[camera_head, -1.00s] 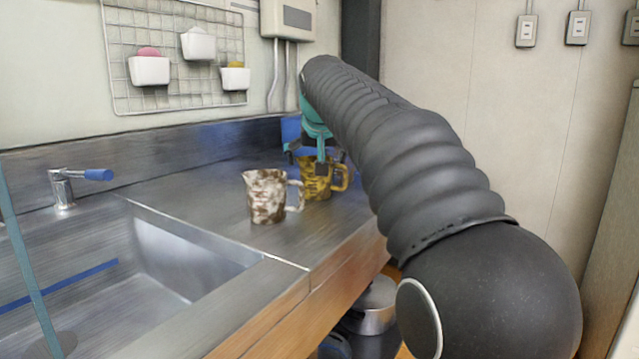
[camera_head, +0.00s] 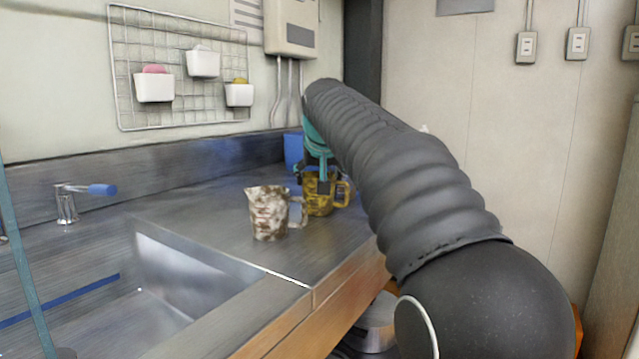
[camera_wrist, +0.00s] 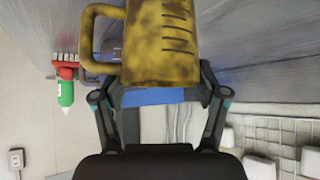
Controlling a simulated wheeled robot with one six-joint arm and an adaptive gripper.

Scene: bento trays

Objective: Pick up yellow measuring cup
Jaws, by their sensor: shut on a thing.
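The yellow measuring cup (camera_head: 318,206) stands on the steel counter behind and right of a brown-and-white cup, its handle to the right in the head view. It is mottled with dark brown. In the wrist view the yellow cup (camera_wrist: 165,50) fills the top middle, with dark measuring lines and its handle to the left. My gripper (camera_head: 322,182) is at the cup's upper part, shut on it. In the wrist view my gripper (camera_wrist: 162,95) has its two fingers at either side of the cup; the contact is partly hidden.
The brown-and-white cup (camera_head: 269,214) stands just left of the yellow one. A blue container (camera_head: 293,150) is behind, near the wall. A sink (camera_head: 160,285) lies front left. In the wrist view a green bottle with a red top (camera_wrist: 66,86) shows at the left.

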